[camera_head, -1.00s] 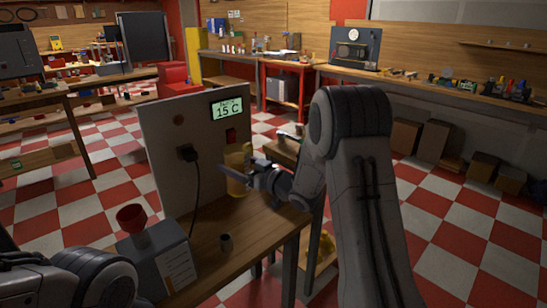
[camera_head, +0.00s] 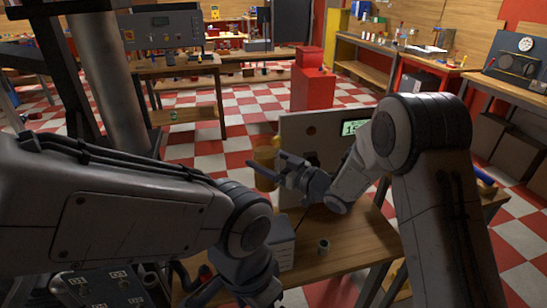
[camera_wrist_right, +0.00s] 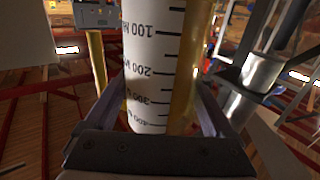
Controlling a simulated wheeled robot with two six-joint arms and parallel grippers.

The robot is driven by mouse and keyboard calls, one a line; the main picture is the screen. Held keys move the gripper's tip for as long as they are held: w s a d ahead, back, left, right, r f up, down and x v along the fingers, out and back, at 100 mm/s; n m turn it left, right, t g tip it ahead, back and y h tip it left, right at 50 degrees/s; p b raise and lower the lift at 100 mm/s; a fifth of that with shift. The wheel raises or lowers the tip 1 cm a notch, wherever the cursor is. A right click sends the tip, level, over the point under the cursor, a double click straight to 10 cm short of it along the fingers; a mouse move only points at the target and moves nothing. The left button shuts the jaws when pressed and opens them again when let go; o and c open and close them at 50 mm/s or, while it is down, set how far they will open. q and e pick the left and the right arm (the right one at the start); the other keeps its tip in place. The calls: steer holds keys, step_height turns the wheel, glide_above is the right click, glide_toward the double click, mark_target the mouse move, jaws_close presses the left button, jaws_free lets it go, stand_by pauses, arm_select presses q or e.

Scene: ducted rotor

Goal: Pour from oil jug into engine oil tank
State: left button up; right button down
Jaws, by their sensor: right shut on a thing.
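The oil jug (camera_head: 265,158) is a yellow see-through vessel, roughly upright, above the table beside the panel's left edge. My right gripper (camera_head: 284,172) is shut on it. In the right wrist view the jug (camera_wrist_right: 155,65) fills the space between the fingers, its white scale upside down. The engine oil tank (camera_head: 284,252) is a grey box with a label, on the table below and in front of the jug. My left arm hides most of it, and its red funnel is not clearly visible. My left gripper (camera_head: 205,292) is low over the table's left part; its jaw opening is unclear.
A grey upright panel (camera_head: 295,130) with a green display stands behind the table (camera_head: 355,240). A small cup (camera_head: 323,246) stands right of the tank. The table's right part looks clear. A red cabinet (camera_head: 312,85) stands behind on the checkered floor.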

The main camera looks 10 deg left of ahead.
steer(key=shift+w+d+f+n+b, duration=0.1)
steer(key=shift+w+f+n+b, duration=0.15)
steer(key=shift+f+n+b, duration=0.65)
steer(key=shift+w+d+f+n+b, duration=0.15)
steer(key=shift+f+b, duration=0.45)
steer(key=shift+b, duration=0.75)
steer(key=f+n+b, duration=0.1)
steer(key=b, duration=0.1)
steer(key=f+n+b, duration=0.1)
steer(key=n+b, duration=0.1)
steer(key=b, duration=0.1)
steer(key=shift+w+d+f+y, duration=0.15)
steer(key=shift+w+y, duration=0.25)
steer(key=shift+n, duration=0.35)
steer(key=shift+f+b, duration=0.15)
steer(key=shift+b, duration=0.5)
steer(key=shift+f+n+b, duration=0.1)
steer(key=shift+n+b, duration=0.4)
steer(key=shift+b, duration=0.05)
